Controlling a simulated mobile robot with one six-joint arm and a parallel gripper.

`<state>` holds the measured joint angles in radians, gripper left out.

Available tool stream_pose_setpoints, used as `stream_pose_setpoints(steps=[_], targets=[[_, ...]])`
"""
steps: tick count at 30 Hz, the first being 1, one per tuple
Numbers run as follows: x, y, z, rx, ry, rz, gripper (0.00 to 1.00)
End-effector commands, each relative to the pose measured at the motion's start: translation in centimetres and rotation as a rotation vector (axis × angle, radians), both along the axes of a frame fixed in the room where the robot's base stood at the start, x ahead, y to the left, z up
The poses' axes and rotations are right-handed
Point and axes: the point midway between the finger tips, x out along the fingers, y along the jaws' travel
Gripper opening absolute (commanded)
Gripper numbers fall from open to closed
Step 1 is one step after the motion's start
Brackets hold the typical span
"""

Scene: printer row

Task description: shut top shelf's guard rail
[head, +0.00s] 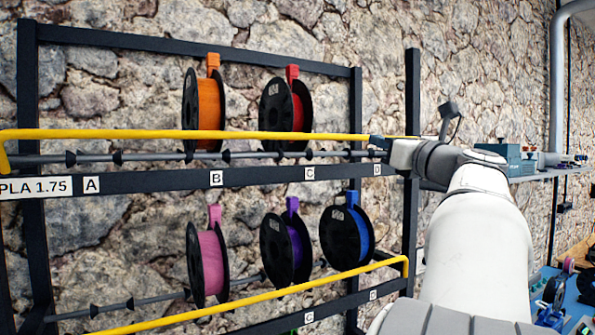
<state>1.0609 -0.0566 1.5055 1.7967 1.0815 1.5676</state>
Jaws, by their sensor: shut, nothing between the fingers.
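The top shelf's guard rail (200,134) is a long yellow bar running nearly level across the front of the upper spools in the head view. Its left end bends down at the picture's left edge. Its right end shows just past my gripper (376,143), partly hidden by it. My gripper is shut and empty, at the right part of the rail. I cannot tell whether it touches the bar. The top shelf (150,181) has a dark front strip with labels A to D. An orange spool (204,110) and a red spool (286,115) hang behind the rail.
A dark upright post (412,100) stands close to my gripper. A side shelf with teal boxes (510,158) is at right.

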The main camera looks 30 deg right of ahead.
Motion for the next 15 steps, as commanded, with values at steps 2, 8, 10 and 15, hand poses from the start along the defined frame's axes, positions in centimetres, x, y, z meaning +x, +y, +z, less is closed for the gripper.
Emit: stream_pose_setpoints(steps=[2,8,10,15], targets=[[-0.07,-0.11,-0.25,0.003,0.003,0.000,0.00],[0.00,-0.14,-0.36,0.004,0.005,0.001,0.00],[0.01,-0.14,-0.33,0.005,0.005,0.001,0.00],[0.05,-0.17,0.24,0.005,0.006,0.001,0.00]])
